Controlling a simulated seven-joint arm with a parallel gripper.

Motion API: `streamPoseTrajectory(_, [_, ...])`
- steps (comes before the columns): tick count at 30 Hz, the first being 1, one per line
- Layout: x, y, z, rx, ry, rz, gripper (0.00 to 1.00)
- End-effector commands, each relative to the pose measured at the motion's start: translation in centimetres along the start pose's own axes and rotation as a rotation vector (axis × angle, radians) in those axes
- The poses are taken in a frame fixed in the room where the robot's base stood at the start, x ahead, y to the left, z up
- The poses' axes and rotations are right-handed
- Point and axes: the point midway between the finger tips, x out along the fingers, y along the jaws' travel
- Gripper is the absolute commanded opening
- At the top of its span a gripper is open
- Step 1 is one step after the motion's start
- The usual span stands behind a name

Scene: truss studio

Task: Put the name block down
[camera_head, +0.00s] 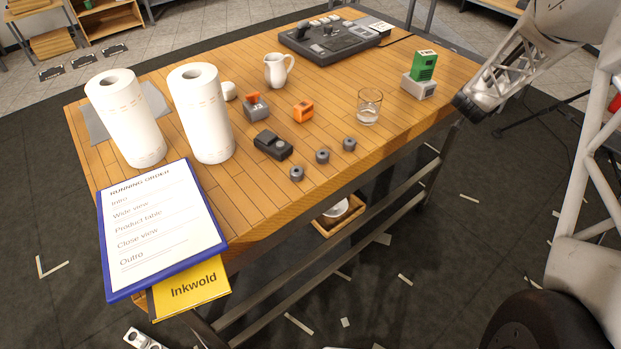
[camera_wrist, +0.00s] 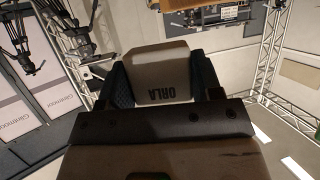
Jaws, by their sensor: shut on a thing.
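The name block (camera_wrist: 158,62), pale grey-beige and marked ORLA, is between the two dark, textured fingers of my gripper (camera_wrist: 158,78) in the wrist view. The fingers press on its left and right sides. The room's walls and truss show behind it, and no tabletop shows near it in that view. I cannot make out the gripper or the block in the head view. The wooden table (camera_head: 255,205) fills the middle of the head view.
Paper rolls (camera_head: 128,120), a blue clipboard (camera_head: 165,228) and a yellow Inkwold book (camera_head: 190,290) occupy the table's left. A glass (camera_head: 369,106), orange block (camera_head: 303,110), grey knobs (camera_head: 322,156), pitcher (camera_head: 277,70), console (camera_head: 330,42) and green block (camera_head: 424,64) stand elsewhere. Some bare wood lies between them.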

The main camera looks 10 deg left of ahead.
Motion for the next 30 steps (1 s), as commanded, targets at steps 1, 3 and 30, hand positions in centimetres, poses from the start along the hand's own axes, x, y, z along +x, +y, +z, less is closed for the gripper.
streamPoseTrajectory(1, [-1.3, -1.6, -0.2, -0.012, 0.002, -0.031, 0.36])
streamPoseTrajectory(3, [-2.9, -3.6, -0.2, -0.029, 0.001, -0.071, 0.36])
streamPoseTrajectory(30, [-24.7, -21.3, 2.5, -0.222, 0.001, -0.535, 0.36])
